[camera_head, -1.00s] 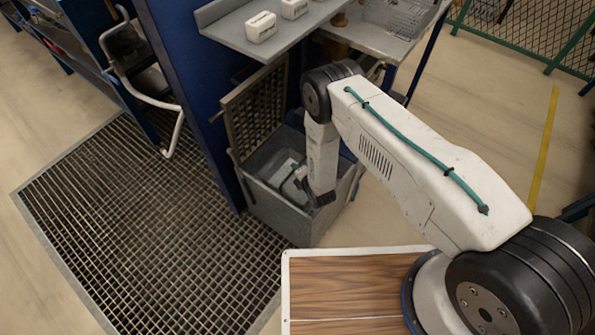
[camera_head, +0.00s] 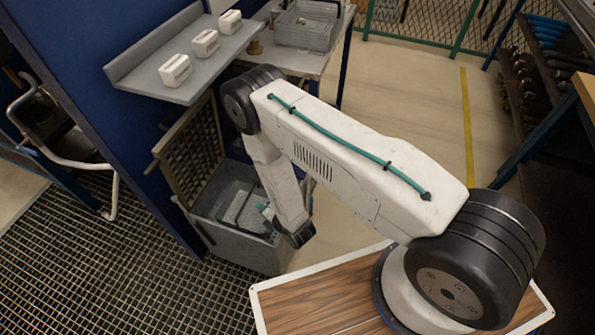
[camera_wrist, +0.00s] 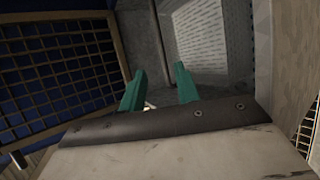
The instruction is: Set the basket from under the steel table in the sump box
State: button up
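The sump box (camera_head: 235,246) is a grey metal box on the floor with its lattice lid (camera_head: 190,150) tilted up; the lid also shows in the wrist view (camera_wrist: 60,62). A light grey basket (camera_head: 226,203) appears to sit inside the box, with a dark handle-like frame, partly hidden by my arm. Its perforated wall shows in the wrist view (camera_wrist: 208,35). My gripper (camera_wrist: 160,82) points down into the box. Its green fingers stand apart, with nothing clearly held between them. The fingertips are mostly hidden in the head view.
The steel table (camera_head: 330,62) stands behind, with another perforated basket (camera_head: 305,32) on top. A grey shelf (camera_head: 205,70) with three white blocks (camera_head: 205,43) overhangs near the lid. A blue panel (camera_head: 105,120) and floor grating (camera_head: 90,260) lie to the left.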

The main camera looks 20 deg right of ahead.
jog(key=w+d+r+m+g+h, duration=0.1)
jog(key=w+r+m, duration=0.2)
jog(key=w+r, duration=0.45)
jog(key=w+d+r+m+g+h, duration=0.1)
jog(key=w+r+m, duration=0.25)
jog(key=r, duration=0.75)
jog(key=s+d+r+m+g+h, duration=0.1)
jog(key=d+r+m, duration=0.2)
jog(key=r, duration=0.7)
jog(key=s+d+r+m+g, duration=0.1)
jog(key=d+r+m, duration=0.25)
jog(key=r, duration=0.55)
jog(key=s+d+r+m+g+h, duration=0.1)
jog(key=s+d+r+m, duration=0.25)
jog(key=s+r, duration=0.35)
jog(key=s+d+r+m+g, duration=0.15)
jog(key=s+d+r, duration=0.3)
jog(key=r, duration=0.45)
jog(key=s+d+r+m+g, duration=0.1)
jog(key=s+r+m, duration=0.1)
jog(key=s, duration=0.5)
jog(key=s+d+r+m+g, duration=0.1)
jog(key=s+d+r+m, duration=0.1)
jog(key=s, duration=0.6)
jog(key=s+d+r+m+g+h, duration=0.1)
jog(key=s+r+m, duration=0.2)
jog(key=s, duration=0.5)
jog(key=shift+s+d+r+m, duration=0.15)
jog(key=shift+r+m, duration=0.25)
